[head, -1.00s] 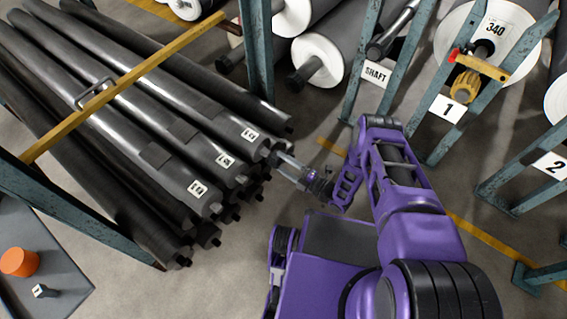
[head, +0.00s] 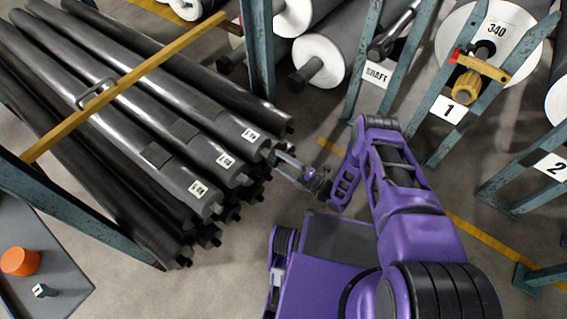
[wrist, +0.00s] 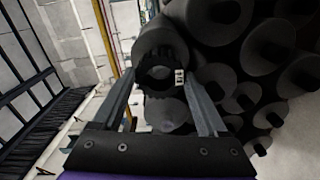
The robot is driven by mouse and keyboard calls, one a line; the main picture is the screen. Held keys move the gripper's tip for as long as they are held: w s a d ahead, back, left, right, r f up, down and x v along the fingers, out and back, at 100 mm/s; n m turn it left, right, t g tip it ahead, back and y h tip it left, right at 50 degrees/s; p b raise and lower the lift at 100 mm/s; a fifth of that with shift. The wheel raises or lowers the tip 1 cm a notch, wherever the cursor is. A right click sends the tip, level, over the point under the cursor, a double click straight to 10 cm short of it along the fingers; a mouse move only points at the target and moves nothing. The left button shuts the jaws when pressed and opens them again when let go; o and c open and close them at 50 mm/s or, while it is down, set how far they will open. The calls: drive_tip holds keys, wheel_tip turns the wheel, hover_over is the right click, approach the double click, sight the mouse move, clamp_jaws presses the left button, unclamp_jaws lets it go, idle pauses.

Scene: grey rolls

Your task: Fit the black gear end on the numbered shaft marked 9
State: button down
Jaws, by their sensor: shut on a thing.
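Several long dark grey shafts lie stacked at left in the head view, with their numbered ends toward my gripper. White number tags show on the upper three: a left tag (head: 199,188), a middle tag (head: 226,160) and a right tag (head: 249,135). I cannot read any as 9 with certainty. My gripper (head: 277,154) is at the end of the right-tagged shaft (head: 225,117). In the wrist view it is shut on the black gear end (wrist: 147,76), a toothed ring in front of a shaft end (wrist: 160,38). Whether they touch is unclear.
More shaft ends (wrist: 275,52) crowd the right of the wrist view. A yellow bar (head: 135,78) crosses the stack and a blue-green post (head: 258,50) stands behind it. An orange cylinder (head: 20,262) sits on a grey surface at lower left. Open floor lies below the stack.

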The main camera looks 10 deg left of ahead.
sight(275, 158)
drive_tip(key=shift+x, duration=1.75)
unclamp_jaws()
drive_tip(key=shift+s+d, duration=0.1)
drive_tip(key=shift+d, duration=0.1)
